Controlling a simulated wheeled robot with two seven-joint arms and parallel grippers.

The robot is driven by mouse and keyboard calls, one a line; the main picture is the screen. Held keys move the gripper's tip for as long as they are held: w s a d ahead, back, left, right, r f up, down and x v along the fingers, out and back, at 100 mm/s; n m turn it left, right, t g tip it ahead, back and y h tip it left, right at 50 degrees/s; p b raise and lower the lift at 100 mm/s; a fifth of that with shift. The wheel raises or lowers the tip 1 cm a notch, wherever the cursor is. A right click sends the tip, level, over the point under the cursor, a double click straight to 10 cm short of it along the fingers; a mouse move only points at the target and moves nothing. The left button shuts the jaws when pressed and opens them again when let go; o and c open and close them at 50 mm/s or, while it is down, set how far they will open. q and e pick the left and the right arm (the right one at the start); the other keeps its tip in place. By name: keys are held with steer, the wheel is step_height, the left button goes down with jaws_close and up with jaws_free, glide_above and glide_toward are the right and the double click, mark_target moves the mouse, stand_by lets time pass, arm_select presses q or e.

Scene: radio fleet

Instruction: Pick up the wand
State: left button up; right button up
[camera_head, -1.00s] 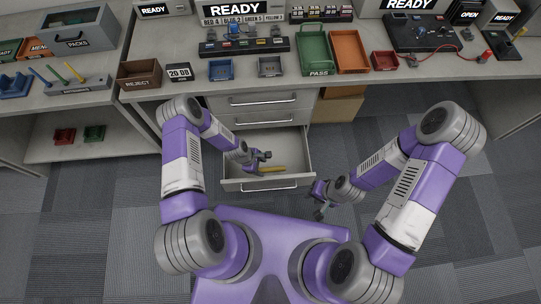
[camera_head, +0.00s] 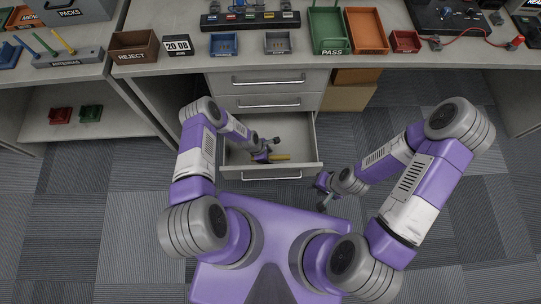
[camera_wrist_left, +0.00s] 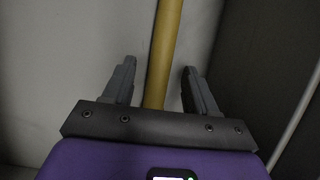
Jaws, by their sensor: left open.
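The wand shows as a yellow rod (camera_head: 281,157) lying in the open drawer (camera_head: 300,128) below the bench. In the left wrist view the yellow rod (camera_wrist_left: 164,50) runs up between the two grey fingers of my left gripper (camera_wrist_left: 155,80), nearer the left finger. The fingers are open, with gaps on both sides of the rod. In the head view my left gripper (camera_head: 269,150) is inside the drawer at the rod's left end, which it hides. My right gripper (camera_head: 322,194) is outside the drawer, to its right; its fingers are too small to judge.
The drawer's walls stand close around my left gripper. Two shut drawers (camera_head: 268,85) are above it. The bench carries a reject bin (camera_head: 133,46), a green pass tray (camera_head: 329,31) and an orange tray (camera_head: 366,30). Cardboard boxes (camera_head: 347,97) stand under the bench on the right.

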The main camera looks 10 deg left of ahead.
arm_select(q)
steer(key=shift+d+f, duration=0.1)
steer(key=shift+f, duration=0.05)
jaws_close()
stand_by(0.4)
